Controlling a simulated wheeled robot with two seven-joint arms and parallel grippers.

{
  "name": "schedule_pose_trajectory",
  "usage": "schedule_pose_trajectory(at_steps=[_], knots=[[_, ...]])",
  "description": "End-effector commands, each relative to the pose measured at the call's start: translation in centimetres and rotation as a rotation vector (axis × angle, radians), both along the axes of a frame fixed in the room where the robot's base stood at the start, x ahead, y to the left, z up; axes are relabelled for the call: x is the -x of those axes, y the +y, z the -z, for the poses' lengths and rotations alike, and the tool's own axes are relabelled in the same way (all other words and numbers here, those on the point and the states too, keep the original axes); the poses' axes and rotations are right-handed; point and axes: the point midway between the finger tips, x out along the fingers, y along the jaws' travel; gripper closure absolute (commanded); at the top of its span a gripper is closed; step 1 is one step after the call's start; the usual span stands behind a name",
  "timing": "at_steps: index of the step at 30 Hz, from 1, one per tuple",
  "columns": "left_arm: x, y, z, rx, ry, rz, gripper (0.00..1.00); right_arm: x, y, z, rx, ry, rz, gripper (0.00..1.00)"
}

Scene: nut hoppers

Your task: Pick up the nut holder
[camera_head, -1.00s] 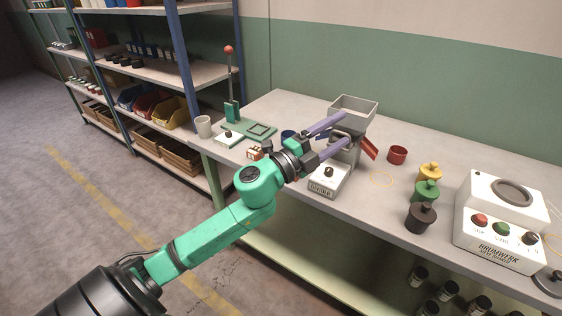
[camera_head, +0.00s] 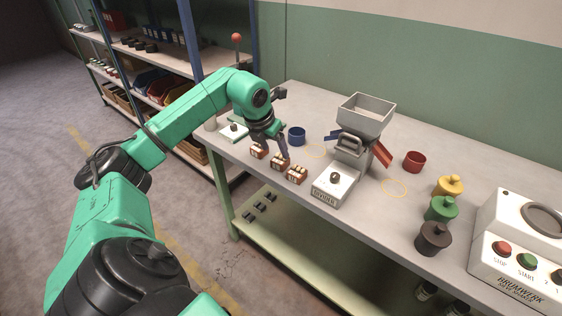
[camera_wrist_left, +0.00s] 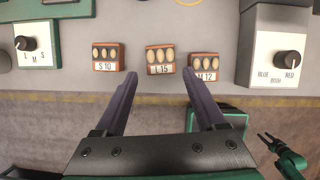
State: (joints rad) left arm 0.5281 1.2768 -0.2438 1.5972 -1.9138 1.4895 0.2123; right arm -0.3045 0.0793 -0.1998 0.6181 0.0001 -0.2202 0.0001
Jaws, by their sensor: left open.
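Three small brown nut holders with pale oval nuts stand along the table's front edge. In the wrist view they are labelled S 10 (camera_wrist_left: 107,56), L 15 (camera_wrist_left: 161,59) and M 12 (camera_wrist_left: 204,66). In the head view they show as the left (camera_head: 258,151), middle (camera_head: 280,162) and right (camera_head: 297,175) holders. My left gripper (camera_head: 271,152) is open and empty above them. In the wrist view its fingertips (camera_wrist_left: 160,74) point at the L 15 holder, one to each side. A small green arm with a dark gripper (camera_wrist_left: 264,143), seemingly my right, shows low in the wrist view.
A grey hopper (camera_head: 364,116) with a white knob box (camera_head: 333,188) stands right of the holders. A blue cup (camera_head: 297,136) is behind them. A red cup (camera_head: 414,161), several coloured lidded pots and a white machine (camera_head: 515,245) stand farther right.

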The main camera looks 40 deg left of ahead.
Motion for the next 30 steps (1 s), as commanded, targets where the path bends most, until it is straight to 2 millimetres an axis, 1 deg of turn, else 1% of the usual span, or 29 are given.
schedule_pose_trajectory(at_steps=[5,8,10,13,17,18,20,21,23,24,30], knots=[[-1.0,0.0,2.0,0.005,0.000,0.001,0.28,-0.2,0.0,-0.8,0.000,-0.003,0.000,0.50],[-1.8,0.0,3.8,0.005,0.001,0.001,0.28,-0.2,0.0,-1.4,0.000,-0.003,0.000,0.50],[-2.3,0.1,5.0,0.004,0.000,0.001,0.28,-0.3,0.0,-1.4,0.000,-0.004,0.000,0.50],[-2.5,0.2,5.7,0.002,-0.001,0.002,0.28,-0.3,0.0,-1.4,0.000,-0.004,0.000,0.50],[-2.5,0.2,5.7,0.001,-0.002,0.003,0.28,-0.4,0.0,-1.4,0.000,-0.006,0.000,0.50],[-2.5,0.2,5.7,0.001,-0.002,0.003,0.31,-0.4,0.0,-1.4,0.000,-0.006,0.000,0.50],[-2.5,0.2,5.7,0.001,-0.002,0.003,0.54,-0.4,0.0,-1.4,-0.001,-0.007,0.000,0.50],[-2.5,0.2,5.7,0.001,-0.002,0.003,0.70,-0.4,0.0,-1.4,-0.001,-0.007,0.000,0.50],[-2.5,0.2,5.7,0.001,-0.002,0.002,0.93,-0.5,0.0,-1.4,0.000,-0.007,-0.001,0.50],[-2.5,0.2,5.6,0.002,-0.002,0.002,1.00,-0.5,0.0,-1.4,0.000,-0.007,-0.001,0.50],[-2.5,0.2,5.6,0.002,-0.002,0.002,1.00,-0.5,0.0,-1.4,-0.001,-0.008,-0.001,0.50]])
